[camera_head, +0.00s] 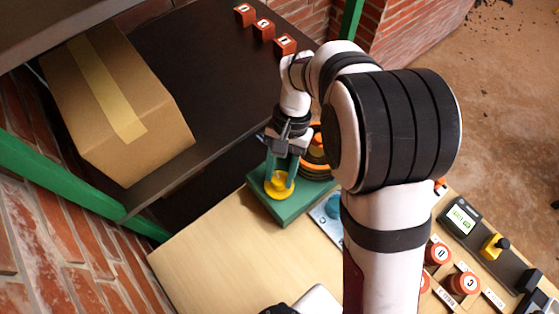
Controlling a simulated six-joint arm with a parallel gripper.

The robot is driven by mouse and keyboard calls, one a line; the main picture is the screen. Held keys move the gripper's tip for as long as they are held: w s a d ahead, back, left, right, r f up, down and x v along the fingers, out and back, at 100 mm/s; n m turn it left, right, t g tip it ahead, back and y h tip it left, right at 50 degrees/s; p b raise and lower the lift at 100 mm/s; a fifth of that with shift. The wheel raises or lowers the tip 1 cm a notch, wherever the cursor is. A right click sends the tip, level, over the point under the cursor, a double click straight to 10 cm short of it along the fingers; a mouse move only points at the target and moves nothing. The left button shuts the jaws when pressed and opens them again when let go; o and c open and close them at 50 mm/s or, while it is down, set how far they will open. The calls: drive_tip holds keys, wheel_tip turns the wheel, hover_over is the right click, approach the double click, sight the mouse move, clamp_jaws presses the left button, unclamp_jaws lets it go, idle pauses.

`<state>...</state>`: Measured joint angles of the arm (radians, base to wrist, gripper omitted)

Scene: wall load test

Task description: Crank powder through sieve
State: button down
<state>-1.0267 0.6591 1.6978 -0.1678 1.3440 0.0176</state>
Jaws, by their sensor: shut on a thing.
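The sieve (317,163) is a round stack with orange and dark rings on a green base (288,211), on the wooden table. My arm hides its right part. A yellow crank piece (279,188) stands at the front left of the base. My gripper (279,178) points down over it, with its fingers on both sides of the yellow piece, shut on it. Powder cannot be made out.
A taped cardboard box (125,110) stands on the dark shelf (215,75) at left. The table's front left (230,260) is clear.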

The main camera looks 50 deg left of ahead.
drive_tip(key=shift+d+m+g+y, duration=0.1)
drive_tip(key=shift+m+g+y, duration=0.35)
drive_tip(key=shift+m, duration=1.25)
drive_tip(key=shift+y, duration=0.25)
drive_tip(key=shift+c, duration=2.3)
unclamp_jaws()
drive_tip(key=v, duration=1.6)
drive_tip(key=shift+s, duration=0.15)
